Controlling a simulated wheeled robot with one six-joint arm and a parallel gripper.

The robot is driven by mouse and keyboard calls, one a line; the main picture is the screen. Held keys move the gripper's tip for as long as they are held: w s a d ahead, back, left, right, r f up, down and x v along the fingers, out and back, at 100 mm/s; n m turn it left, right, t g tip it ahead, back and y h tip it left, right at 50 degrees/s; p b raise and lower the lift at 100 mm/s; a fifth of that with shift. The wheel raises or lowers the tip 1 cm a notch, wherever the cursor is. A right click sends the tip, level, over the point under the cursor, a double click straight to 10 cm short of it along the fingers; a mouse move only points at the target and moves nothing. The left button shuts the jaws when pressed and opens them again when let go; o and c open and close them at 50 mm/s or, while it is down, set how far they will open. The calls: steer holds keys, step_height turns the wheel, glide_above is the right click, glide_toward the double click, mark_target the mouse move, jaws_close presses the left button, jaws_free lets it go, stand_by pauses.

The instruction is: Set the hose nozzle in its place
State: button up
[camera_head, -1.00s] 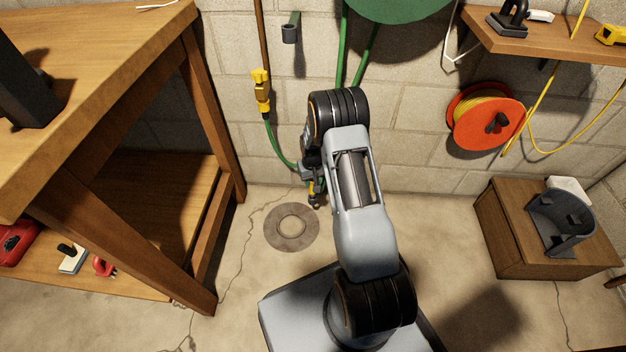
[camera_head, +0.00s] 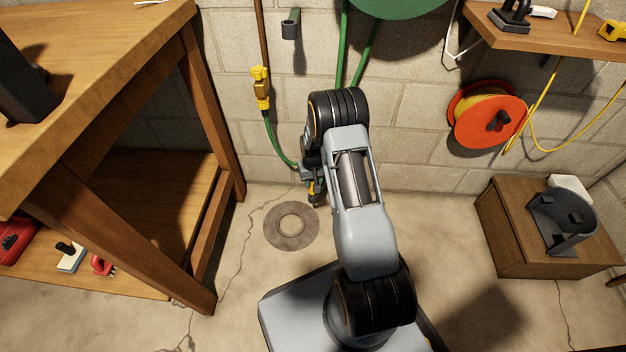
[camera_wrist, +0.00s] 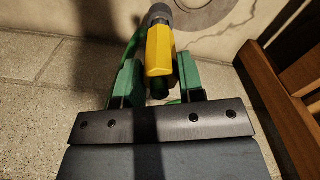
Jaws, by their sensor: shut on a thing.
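The yellow hose nozzle (camera_wrist: 160,48) has a dark grey tip and is gripped between the two green-padded fingers of my gripper (camera_wrist: 160,78). In the head view the nozzle (camera_head: 314,190) shows small, low in front of the wall and just right of the floor drain, partly hidden by my arm. My gripper (camera_head: 307,172) is mostly hidden there too. A green hose (camera_head: 275,145) runs from the yellow tap fitting (camera_head: 261,88) down to the gripper. A small dark cup-shaped holder (camera_head: 290,31) sticks out from the wall above and looks empty.
A wooden workbench (camera_head: 130,70) stands at the left. A large green hose reel (camera_head: 400,5) hangs above, with green hose down the wall. An orange cord reel (camera_head: 487,116) and a shelf (camera_head: 560,42) are at the right, above a wooden box (camera_head: 510,250). A round drain (camera_head: 272,232) is on the floor.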

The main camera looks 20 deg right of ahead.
steer(key=shift+f+b, duration=0.9)
steer(key=shift+f, duration=0.5)
steer(key=o, duration=1.1)
steer(key=shift+r, duration=0.1)
step_height(320, 180, up, 14)
steer(key=p, duration=0.5)
steer(key=shift+p, duration=0.3)
